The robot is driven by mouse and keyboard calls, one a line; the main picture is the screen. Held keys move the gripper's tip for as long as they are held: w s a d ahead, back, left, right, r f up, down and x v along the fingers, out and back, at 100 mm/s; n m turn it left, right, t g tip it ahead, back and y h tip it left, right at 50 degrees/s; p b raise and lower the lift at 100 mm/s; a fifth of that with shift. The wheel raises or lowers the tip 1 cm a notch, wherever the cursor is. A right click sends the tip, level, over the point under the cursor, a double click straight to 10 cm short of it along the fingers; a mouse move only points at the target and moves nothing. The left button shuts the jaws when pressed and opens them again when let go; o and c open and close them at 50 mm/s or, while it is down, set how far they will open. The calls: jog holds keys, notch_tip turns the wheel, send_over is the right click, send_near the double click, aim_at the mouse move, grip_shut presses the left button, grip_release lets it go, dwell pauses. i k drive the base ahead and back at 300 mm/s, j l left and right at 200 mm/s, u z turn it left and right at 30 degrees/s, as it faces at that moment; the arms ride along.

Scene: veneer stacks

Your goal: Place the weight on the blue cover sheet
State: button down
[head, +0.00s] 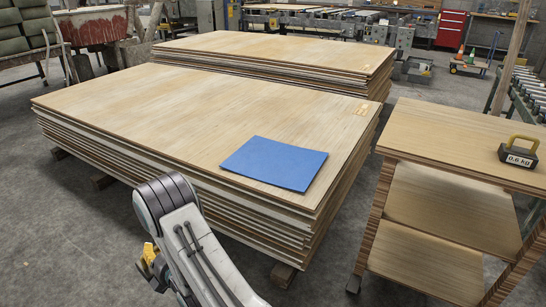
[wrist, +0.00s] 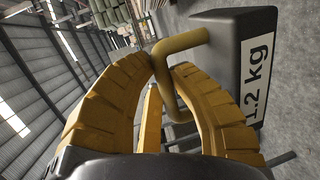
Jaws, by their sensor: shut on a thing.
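The blue cover sheet (head: 274,163) lies flat on the near veneer stack (head: 200,115), close to its right front corner, with nothing on it. In the wrist view my gripper (wrist: 165,95) is shut on the yellow handle of a dark weight (wrist: 228,45) marked 1.2 kg. The weight looks tilted in that view. In the head view my yellow gripper (head: 150,266) shows only partly beside my arm, at the front left of the near stack; the held weight is not visible there. A second dark weight (head: 517,155), marked 0.6 kg, stands on the wooden side table.
The wooden side table (head: 440,140) stands to the right of the near stack, with a gap between them. A second veneer stack (head: 280,50) lies behind. Roller conveyors (head: 530,90) are at the far right. Grey floor is clear at the front left.

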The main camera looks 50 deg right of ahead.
aim_at(279, 166)
jog(key=i+j+z, duration=0.1)
jog(key=i+z, duration=0.25)
jog(key=i, duration=1.1)
